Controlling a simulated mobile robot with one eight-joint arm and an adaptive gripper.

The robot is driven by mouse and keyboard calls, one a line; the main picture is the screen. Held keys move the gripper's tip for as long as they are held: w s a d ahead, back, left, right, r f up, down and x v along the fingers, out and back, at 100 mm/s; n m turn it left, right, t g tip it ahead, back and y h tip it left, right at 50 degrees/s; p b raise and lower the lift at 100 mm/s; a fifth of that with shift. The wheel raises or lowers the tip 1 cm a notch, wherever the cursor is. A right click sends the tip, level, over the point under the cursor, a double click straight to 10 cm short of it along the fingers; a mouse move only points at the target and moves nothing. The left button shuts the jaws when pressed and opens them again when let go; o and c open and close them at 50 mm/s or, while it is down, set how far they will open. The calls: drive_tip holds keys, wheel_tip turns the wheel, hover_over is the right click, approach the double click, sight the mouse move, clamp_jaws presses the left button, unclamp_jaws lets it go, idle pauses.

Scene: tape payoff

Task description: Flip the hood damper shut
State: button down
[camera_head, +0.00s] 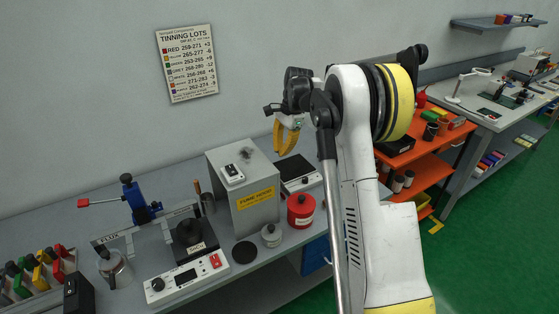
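The fume hood (224,207) is a grey box with a yellow label on its front, standing on the bench against the wall. A small white plate with a black switch-like part (232,172) sits on its top near the front left edge. A dark round patch or opening (246,154) shows farther back on the top. I cannot tell which part is the damper or how it is set. My gripper (285,142), with yellow fingers, hangs above and to the right of the hood, apart from it. The fingers overlap in this view, so their opening is unclear. Nothing shows in them.
A red canister (300,211) and a grey lidded jar (271,235) stand right of and before the hood. A solder pot unit (188,277) stands at the front left, a blue press (137,200) behind it. An orange cart (428,172) is at the right.

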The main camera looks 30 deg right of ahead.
wheel_tip(320, 180, up, 6)
drive_tip(key=w+d+p, duration=0.1)
drive_tip(key=shift+w+f, duration=0.15)
drive_tip(key=shift+w, duration=0.2)
